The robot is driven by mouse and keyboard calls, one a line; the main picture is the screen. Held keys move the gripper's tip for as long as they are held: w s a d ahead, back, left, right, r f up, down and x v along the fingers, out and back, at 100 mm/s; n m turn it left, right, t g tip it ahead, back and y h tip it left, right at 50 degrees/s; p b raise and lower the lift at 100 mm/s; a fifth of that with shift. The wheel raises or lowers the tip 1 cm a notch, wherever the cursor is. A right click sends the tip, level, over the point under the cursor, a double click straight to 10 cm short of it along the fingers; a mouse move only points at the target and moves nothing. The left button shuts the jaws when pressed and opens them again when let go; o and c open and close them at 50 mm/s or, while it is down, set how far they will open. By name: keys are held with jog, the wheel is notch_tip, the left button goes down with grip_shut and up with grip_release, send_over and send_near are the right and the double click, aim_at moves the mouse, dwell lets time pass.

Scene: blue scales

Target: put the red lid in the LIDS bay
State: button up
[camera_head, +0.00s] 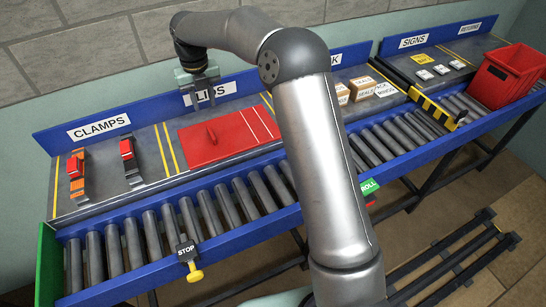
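My gripper (202,95) hangs in the air above and behind the lid, in front of the LIDS sign, and partly covers the sign. It is apart from the lid and holds nothing that I can see. Its fingers look spread, though they are small here.
The CLAMPS bay (105,165) at left holds red and orange clamps. Small boxes (362,87) lie right of my arm. A red bin (507,76) stands at far right. The roller conveyor (160,228) along the front looks empty in its visible left part.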

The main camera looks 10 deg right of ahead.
jog(key=s+d+r+m+h, duration=0.1)
jog(key=s+d+r+m, duration=0.2)
jog(key=s+d+m, duration=0.5)
jog(key=s+d+r+m, duration=0.2)
jog(key=s+d+m, duration=0.1)
jog(key=s+m, duration=0.75)
jog(key=s+d+f+m, duration=0.2)
jog(key=s+d+m, duration=0.1)
jog(key=s+m, duration=0.7)
jog(key=s+d+f+m+y, duration=0.1)
jog(key=s+d+m, duration=0.3)
jog(key=s+m, duration=0.5)
jog(key=shift+s+f+m+t, duration=0.35)
jog(key=shift+f+m, duration=0.1)
jog(key=shift+f, duration=0.4)
jog(key=shift+d, duration=0.1)
